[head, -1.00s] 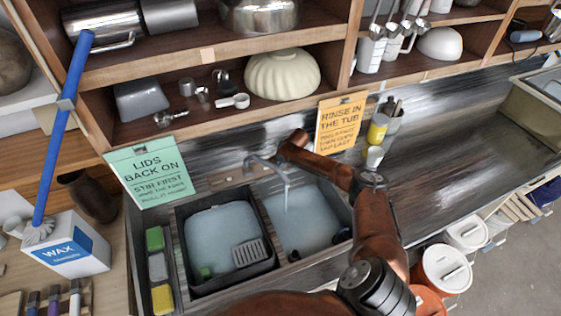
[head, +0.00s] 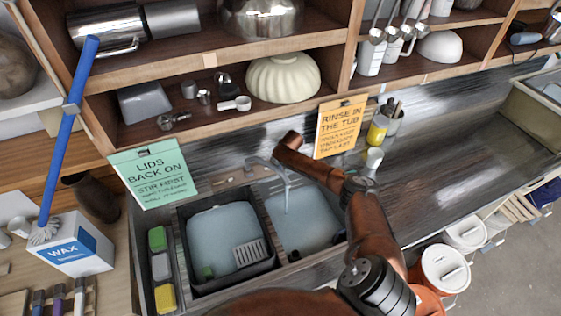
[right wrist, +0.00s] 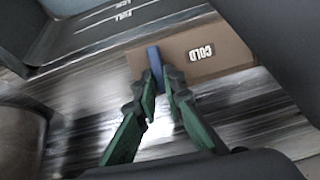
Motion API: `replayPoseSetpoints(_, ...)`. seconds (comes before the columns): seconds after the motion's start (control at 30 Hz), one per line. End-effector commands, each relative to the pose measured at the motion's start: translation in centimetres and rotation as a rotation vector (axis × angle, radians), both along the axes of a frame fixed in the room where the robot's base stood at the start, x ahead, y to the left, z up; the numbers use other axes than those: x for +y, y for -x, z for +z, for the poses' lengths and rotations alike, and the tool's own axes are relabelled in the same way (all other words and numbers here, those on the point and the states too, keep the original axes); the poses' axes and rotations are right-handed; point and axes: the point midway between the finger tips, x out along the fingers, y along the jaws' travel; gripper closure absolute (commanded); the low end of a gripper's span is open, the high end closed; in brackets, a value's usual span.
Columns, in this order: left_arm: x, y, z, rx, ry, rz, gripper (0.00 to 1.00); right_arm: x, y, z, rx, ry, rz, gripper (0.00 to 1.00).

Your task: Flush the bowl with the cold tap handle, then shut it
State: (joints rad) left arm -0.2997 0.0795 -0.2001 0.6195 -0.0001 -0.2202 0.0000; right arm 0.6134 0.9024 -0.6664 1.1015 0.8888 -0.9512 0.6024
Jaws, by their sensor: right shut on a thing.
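The cold tap handle (right wrist: 154,62) is a small blue lever beside the COLD label (right wrist: 201,51) in the right wrist view. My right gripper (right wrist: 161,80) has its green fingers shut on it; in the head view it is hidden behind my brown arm. The metal tap (head: 284,172) stands at the back of the sink. A thin stream of water (head: 286,200) falls from it into the right sink bowl (head: 318,236), which holds pale water. My left gripper is not in view.
A dark tub (head: 192,262) with water and a grey grate sits left of that bowl. Sponges (head: 161,266) lie in a tray further left. A yellow container (head: 377,131) stands at the back. Shelves (head: 215,127) overhang the sink; open counter (head: 440,165) lies right.

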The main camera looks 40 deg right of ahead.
Motion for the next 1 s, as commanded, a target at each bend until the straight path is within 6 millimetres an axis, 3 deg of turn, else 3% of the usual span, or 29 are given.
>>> replayPoseSetpoints(0.67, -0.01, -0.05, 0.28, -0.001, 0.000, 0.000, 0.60, 0.05, 0.02, -0.05, 0.014, 0.043, 0.059, 1.00)
replayPoseSetpoints(0.7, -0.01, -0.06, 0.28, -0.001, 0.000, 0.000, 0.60, 0.05, 0.02, -0.05, 0.014, 0.043, 0.059, 0.88)
replayPoseSetpoints(0.9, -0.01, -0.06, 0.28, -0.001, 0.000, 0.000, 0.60, 0.06, 0.00, -0.03, 0.013, 0.042, 0.058, 0.74)
replayPoseSetpoints(1.0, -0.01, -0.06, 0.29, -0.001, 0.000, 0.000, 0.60, 0.07, -0.01, -0.02, 0.013, 0.042, 0.058, 0.73)
